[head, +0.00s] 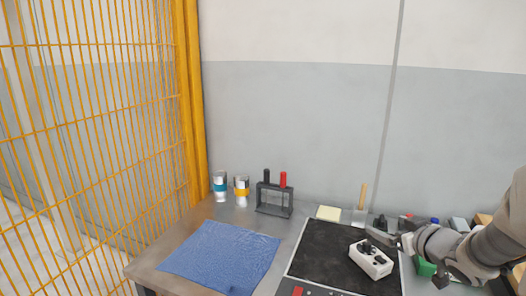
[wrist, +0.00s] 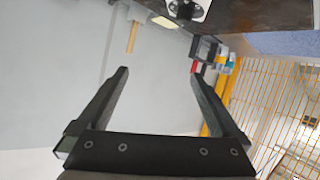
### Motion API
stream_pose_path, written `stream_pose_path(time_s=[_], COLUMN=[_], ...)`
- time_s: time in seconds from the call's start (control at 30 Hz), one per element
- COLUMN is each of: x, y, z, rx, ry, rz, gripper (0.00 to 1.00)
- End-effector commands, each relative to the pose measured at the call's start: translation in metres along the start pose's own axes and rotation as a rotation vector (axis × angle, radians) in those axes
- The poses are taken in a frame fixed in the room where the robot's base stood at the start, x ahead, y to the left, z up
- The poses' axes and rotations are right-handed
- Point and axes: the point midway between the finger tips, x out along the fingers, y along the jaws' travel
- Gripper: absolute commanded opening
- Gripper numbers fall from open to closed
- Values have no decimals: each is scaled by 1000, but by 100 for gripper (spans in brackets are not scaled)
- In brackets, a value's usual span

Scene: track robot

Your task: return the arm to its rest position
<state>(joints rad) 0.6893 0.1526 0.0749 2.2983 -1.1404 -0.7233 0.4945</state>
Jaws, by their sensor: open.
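My arm reaches in from the right edge in the head view, and my gripper (head: 384,238) is at its left end, close to a white block with dark round parts (head: 371,262). Whether they touch is hard to tell from there. In the wrist view my gripper (wrist: 160,75) is open, its two dark fingers spread wide with nothing between them. The white block (wrist: 190,8) shows there at the top edge, beyond the fingertips. The wrist picture is upside down and mostly faces the grey wall.
The table holds a black mat (head: 325,252), a blue cloth (head: 222,256), two banded cups (head: 220,187) (head: 241,190) and a dark rack with black and red handles (head: 275,199). Several small items crowd the right, partly behind my arm. A yellow mesh fence (head: 110,130) stands left.

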Motion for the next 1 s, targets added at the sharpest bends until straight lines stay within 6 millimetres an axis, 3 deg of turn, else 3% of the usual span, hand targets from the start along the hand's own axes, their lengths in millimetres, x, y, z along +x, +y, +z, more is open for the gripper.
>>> stream_pose_path(time_s=[0.03, 0.2, 0.3, 0.4, 0.47, 0.67, 0.9, 1.0], x=[2, -5, -18, -43, -61, -125, -204, -235], y=[-11, -46, -75, -101, -108, -131, -183, -205], z=[-24, -86, -115, -126, -118, -68, -4, 12], rx=[-5, 70, 144, 218, 240, 258, 255, 243], ry=[11, 30, 35, -8, -63, -304, -587, -683], rz=[28, 125, 149, 172, 192, 214, 86, 2], gripper=[100, 100, 100, 100, 100, 100, 100, 100])
